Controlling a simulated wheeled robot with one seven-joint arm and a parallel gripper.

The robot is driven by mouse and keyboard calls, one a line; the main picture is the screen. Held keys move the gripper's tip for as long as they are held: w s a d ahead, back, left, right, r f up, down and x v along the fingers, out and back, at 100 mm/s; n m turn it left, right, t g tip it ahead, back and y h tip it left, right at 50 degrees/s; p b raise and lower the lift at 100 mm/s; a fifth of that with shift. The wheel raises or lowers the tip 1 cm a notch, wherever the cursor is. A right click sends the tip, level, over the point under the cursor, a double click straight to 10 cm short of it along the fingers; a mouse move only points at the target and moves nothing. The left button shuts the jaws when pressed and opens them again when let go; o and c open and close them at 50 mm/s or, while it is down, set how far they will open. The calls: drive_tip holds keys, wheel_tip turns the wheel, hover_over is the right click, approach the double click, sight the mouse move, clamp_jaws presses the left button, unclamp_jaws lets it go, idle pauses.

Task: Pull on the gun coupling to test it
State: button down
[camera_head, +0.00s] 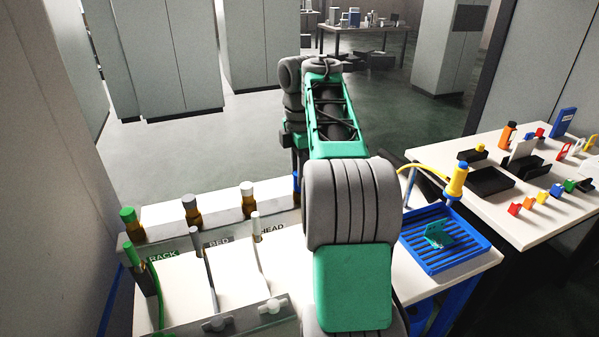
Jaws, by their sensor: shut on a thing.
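A row of capped brass couplings stands along the back of the white rack (180,285). A sliver of blue (296,182) shows at the right end of the row, beside my arm. It is in the gun coupling's place, but its label and most of it are hidden. My gripper (298,164) points down over this blue piece and is shut on it. The fingertips are mostly hidden by my arm, and I cannot tell how the coupling sits in its socket.
Green (130,218), grey (191,208) and white (248,196) capped couplings stand to the left, behind plates labelled RACK, BED and HEAD. A blue slatted tray (465,262) holds a green part at right. A yellow-handled tool (457,181) with a yellow hose stands behind it.

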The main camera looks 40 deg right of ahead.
drive_tip(key=c, duration=1)
unclamp_jaws()
drive_tip(key=shift+f, duration=0.1)
wheel_tip(320, 180, up, 8)
drive_tip(key=p, duration=0.7)
drive_tip(key=shift+a+f, duration=0.1)
drive_tip(key=shift+f, duration=0.05)
